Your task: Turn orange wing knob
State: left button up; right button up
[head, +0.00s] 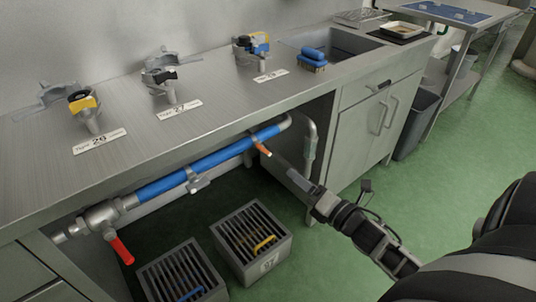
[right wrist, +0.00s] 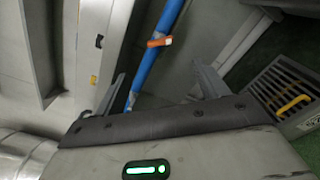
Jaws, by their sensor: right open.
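The orange wing knob (head: 263,149) sits on the blue pipe under the counter, near the pipe's right end. In the right wrist view the orange knob (right wrist: 159,42) lies across the blue pipe, ahead of my fingers and roughly midway between them. My right gripper (head: 283,163) reaches in from the lower right, its fingers pointing at the knob. In the right wrist view my right gripper (right wrist: 159,78) is open with nothing between its fingers, short of the knob. My left gripper is not in view.
The blue pipe (head: 213,160) runs below the steel counter (head: 200,125) edge. A red lever (head: 121,250) hangs from a valve at its left end. Two grated grey crates stand on the floor below; one (head: 252,240) holds a yellow handle. A cabinet (head: 365,125) stands right of the opening.

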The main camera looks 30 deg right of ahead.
aim_at(267, 152)
jog(key=w, duration=0.9)
jog(key=w+a, duration=0.1)
jog(key=w, duration=0.3)
jog(key=shift+w+b, duration=0.3)
jog(key=shift+w, duration=0.1)
jog(key=shift+a, duration=0.1)
jog(key=c, duration=1)
